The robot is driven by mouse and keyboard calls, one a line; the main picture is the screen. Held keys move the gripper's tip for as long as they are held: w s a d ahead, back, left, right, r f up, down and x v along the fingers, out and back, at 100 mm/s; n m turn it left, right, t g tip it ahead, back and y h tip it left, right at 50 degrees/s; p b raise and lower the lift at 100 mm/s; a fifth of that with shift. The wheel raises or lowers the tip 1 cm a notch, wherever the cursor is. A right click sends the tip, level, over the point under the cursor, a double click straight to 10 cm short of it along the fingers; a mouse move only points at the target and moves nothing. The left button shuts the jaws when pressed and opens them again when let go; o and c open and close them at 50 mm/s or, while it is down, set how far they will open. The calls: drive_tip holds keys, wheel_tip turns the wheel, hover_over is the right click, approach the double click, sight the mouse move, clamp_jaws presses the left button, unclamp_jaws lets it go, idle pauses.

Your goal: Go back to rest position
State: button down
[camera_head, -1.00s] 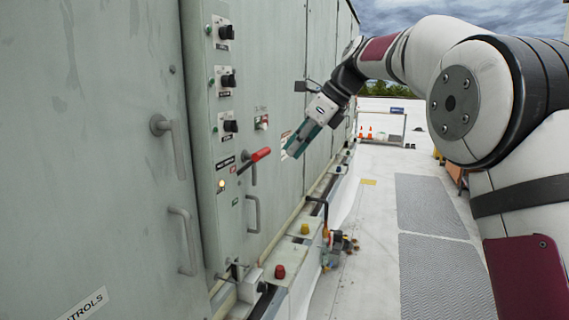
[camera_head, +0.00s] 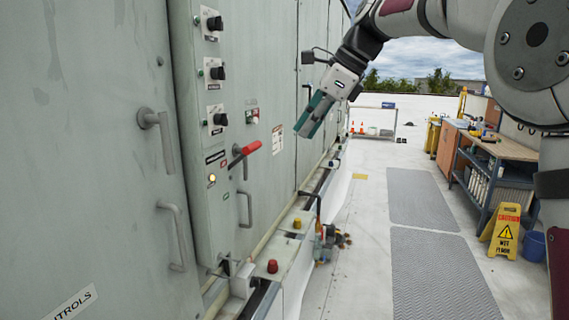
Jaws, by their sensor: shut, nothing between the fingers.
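My gripper (camera_head: 311,123) is in the upper middle of the head view, its fingers pointing down and left. It is shut and empty, in front of the grey-green cabinet (camera_head: 85,130). It is apart from the red-handled switch (camera_head: 247,150), which is to its left and a little lower. My arm reaches in from the upper right.
Black knobs (camera_head: 216,72) and grey door handles (camera_head: 163,135) stick out from the cabinet. Red and yellow buttons (camera_head: 272,266) sit on the ledge below. A workbench (camera_head: 500,150), a wet floor sign (camera_head: 506,228) and a blue bucket (camera_head: 533,245) stand at right. The walkway (camera_head: 420,200) between is clear.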

drive_tip(key=s+d+f+n+h, duration=0.1)
drive_tip(key=s+d+f+n, duration=0.15)
drive_tip(key=s, duration=0.45)
drive_tip(key=s+d+f+n+t+h, duration=0.1)
drive_tip(key=s+d+n, duration=0.25)
drive_tip(key=s, duration=0.25)
drive_tip(key=s+d+f+n+h, duration=0.1)
drive_tip(key=s+d+n, duration=0.25)
drive_tip(key=s, duration=0.35)
drive_tip(key=s+d+f+n+t+h, duration=0.1)
drive_tip(key=s+d+f+n, duration=0.3)
drive_tip(key=s+f+n, duration=0.5)
drive_tip(key=s+f+h, duration=0.1)
drive_tip(key=s+f, duration=0.2)
drive_tip(key=s, duration=0.2)
drive_tip(key=shift+s+d+n+h, duration=0.15)
drive_tip(key=shift+n+h, duration=0.2)
drive_tip(key=shift+h, duration=0.05)
drive_tip(key=shift+f, duration=0.1)
